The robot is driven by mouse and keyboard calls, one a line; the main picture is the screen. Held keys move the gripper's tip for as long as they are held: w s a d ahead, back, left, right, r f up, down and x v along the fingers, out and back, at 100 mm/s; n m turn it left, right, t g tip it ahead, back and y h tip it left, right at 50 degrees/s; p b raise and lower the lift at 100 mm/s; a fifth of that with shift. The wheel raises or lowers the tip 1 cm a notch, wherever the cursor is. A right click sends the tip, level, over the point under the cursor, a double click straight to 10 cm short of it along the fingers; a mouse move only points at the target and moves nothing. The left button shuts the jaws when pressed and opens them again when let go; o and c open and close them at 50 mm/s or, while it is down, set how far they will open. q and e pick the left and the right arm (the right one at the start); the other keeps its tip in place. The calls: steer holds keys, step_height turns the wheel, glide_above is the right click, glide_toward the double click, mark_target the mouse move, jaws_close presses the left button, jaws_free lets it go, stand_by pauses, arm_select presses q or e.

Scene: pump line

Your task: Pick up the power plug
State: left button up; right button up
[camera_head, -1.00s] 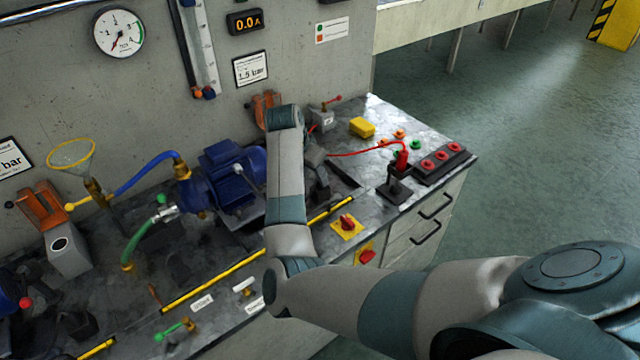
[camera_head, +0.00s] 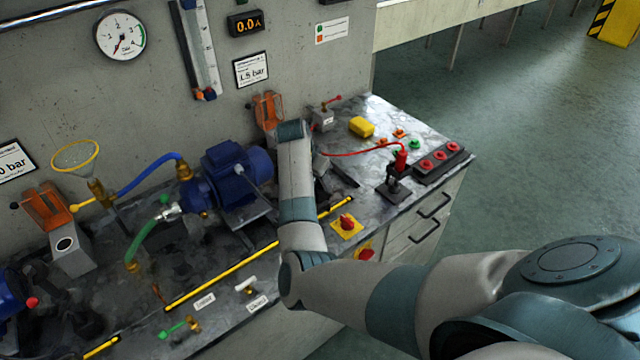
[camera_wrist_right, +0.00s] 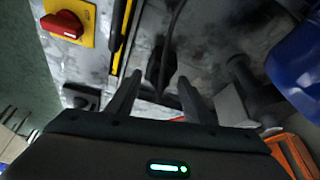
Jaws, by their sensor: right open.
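In the right wrist view, a dark plug-like piece (camera_wrist_right: 156,70) with a black cord running up from it lies on the grey bench top. I take it for the power plug, but it is too dark to be sure. My right gripper (camera_wrist_right: 160,79) is open, with its two fingertips on either side of this piece and nothing clamped. How far the tips are above the bench is hard to tell. In the head view my right forearm and wrist hide the plug and most of the gripper. My left gripper is not in view.
A blue motor pump (camera_head: 230,180) stands left of my right arm. An orange bracket (camera_head: 268,112) is behind it.

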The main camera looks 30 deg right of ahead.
mark_target(319, 185)
steer(key=c, duration=1.1)
steer(key=shift+c, duration=0.2)
steer(key=shift+r, duration=0.1)
steer(key=shift+r, duration=0.45)
steer(key=r+b, duration=0.1)
steer(key=r, duration=0.2)
steer(key=shift+s+d+r+b, duration=0.1)
steer(key=shift+s+b, duration=0.1)
steer(key=shift+b, duration=0.15)
steer(key=s+d+r+b, duration=0.2)
steer(key=s+d+r, duration=0.2)
steer(key=s, duration=0.6)
step_height(319, 185, up, 3)
steer(key=shift+s+f, duration=0.1)
steer(key=shift+s, duration=0.1)
steer(key=shift+w+d, duration=0.1)
